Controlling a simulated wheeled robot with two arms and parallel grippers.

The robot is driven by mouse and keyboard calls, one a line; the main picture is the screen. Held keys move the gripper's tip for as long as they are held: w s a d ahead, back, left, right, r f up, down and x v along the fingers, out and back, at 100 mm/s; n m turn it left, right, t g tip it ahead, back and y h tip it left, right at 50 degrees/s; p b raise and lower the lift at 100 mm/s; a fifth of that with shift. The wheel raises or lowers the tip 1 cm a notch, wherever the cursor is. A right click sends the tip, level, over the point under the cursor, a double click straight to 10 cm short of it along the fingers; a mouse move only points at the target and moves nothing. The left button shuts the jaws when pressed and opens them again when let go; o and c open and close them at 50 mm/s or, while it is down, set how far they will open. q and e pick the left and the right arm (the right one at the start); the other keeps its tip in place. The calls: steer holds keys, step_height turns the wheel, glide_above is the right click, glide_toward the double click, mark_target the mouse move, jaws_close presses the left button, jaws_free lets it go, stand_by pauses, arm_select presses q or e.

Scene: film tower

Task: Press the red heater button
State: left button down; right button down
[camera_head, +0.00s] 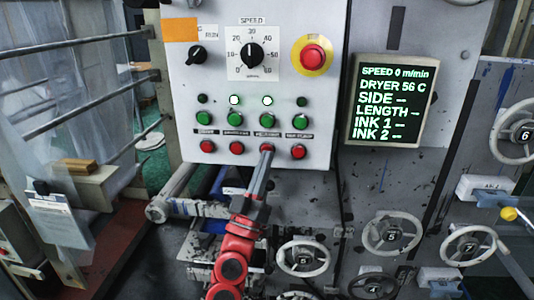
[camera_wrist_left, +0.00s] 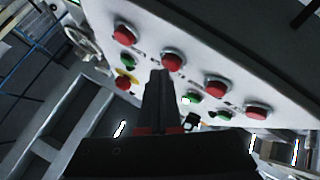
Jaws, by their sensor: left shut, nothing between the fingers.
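A grey control panel (camera_head: 183,128) carries a row of red buttons below a row of green buttons. The third red button from the left (camera_head: 267,147) is partly covered by the tips of my left gripper (camera_head: 266,155). The small labels are too blurred to read, so I cannot tell which is the heater's. My left gripper is shut and empty. In the left wrist view the gripper (camera_wrist_left: 161,74) points at the panel, its tips beside a red button (camera_wrist_left: 173,61). I cannot tell whether they touch. My right gripper is not in view.
Two white lamps are lit (camera_head: 235,99) above the middle green buttons. A red emergency button (camera_head: 313,54) on yellow and a speed dial (camera_head: 253,55) sit higher. A screen (camera_head: 391,100) reads dryer 56 C. Handwheels (camera_head: 393,235) stand at lower right.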

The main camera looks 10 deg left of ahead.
arm_select(q)
steer(key=shift+w+b, duration=0.4)
steer(key=shift+b, duration=0.05)
stand_by(0.6)
steer(key=shift+s, duration=0.15)
stand_by(0.3)
steer(key=shift+s+p, duration=0.3)
steer(key=shift+s, duration=0.45)
steer(key=s+p, duration=0.1)
steer(key=s, duration=0.4)
steer(key=shift+w, duration=0.1)
stand_by(0.6)
